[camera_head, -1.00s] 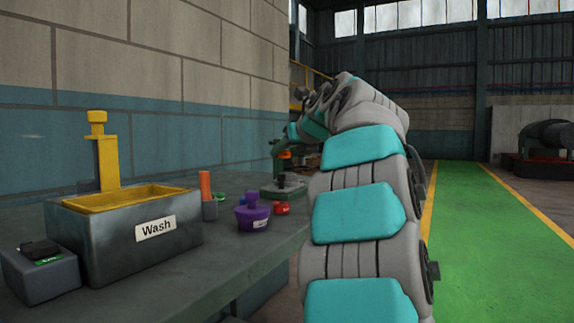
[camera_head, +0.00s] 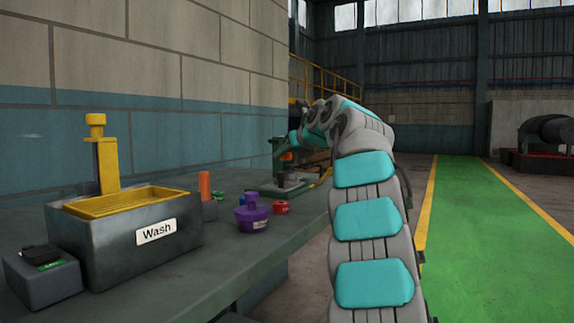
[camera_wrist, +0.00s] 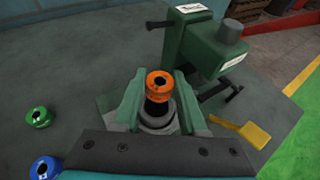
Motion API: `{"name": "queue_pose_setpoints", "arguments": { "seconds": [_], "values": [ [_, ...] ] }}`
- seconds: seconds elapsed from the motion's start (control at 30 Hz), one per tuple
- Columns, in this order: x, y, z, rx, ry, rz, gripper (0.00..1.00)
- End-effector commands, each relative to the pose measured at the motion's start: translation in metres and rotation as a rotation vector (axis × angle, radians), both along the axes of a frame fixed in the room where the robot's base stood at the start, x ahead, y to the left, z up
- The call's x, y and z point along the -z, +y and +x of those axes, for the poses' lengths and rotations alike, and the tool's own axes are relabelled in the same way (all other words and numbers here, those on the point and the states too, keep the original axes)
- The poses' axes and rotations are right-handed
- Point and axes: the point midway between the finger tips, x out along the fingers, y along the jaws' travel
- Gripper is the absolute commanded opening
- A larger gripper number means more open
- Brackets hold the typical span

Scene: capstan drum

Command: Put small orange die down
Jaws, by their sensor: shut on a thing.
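The small orange die (camera_wrist: 159,83) is a short orange ring with a dark hole. In the wrist view it stands above a dark cylinder and a grey ring; I cannot tell whether these belong to it or to what is under it. My gripper (camera_wrist: 158,96) has its two green fingers on either side of it, shut on it. In the head view the orange die (camera_head: 287,156) shows small and far off, by the green press (camera_head: 279,163), partly hidden by my arm. The press (camera_wrist: 205,50) also stands just beyond the die in the wrist view.
A green ring piece (camera_wrist: 38,117) and a blue one (camera_wrist: 45,168) lie left on the bench. A yellow lever (camera_wrist: 254,133) lies at right. The head view shows the Wash tub (camera_head: 125,235), a purple pot (camera_head: 252,213) and a red piece (camera_head: 281,207).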

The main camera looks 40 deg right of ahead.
Motion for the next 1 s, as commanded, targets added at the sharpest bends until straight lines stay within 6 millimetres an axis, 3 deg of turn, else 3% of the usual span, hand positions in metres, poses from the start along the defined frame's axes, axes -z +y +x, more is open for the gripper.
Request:
{"name": "queue_pose_setpoints", "arguments": {
  "seconds": [0.03, 0.2, 0.73, 0.77, 1.0],
  "values": [
    [0.011, 0.001, 0.0, 0.001, 0.002, 0.002, 0.0],
    [0.027, 0.001, -0.001, 0.0, 0.001, 0.0, 0.0],
    [0.033, 0.0, -0.001, 0.002, -0.002, -0.001, 0.0],
    [0.033, 0.0, -0.001, 0.002, -0.001, -0.001, 0.42],
    [0.032, 0.0, -0.001, 0.001, -0.001, -0.001, 0.69]
  ]
}}
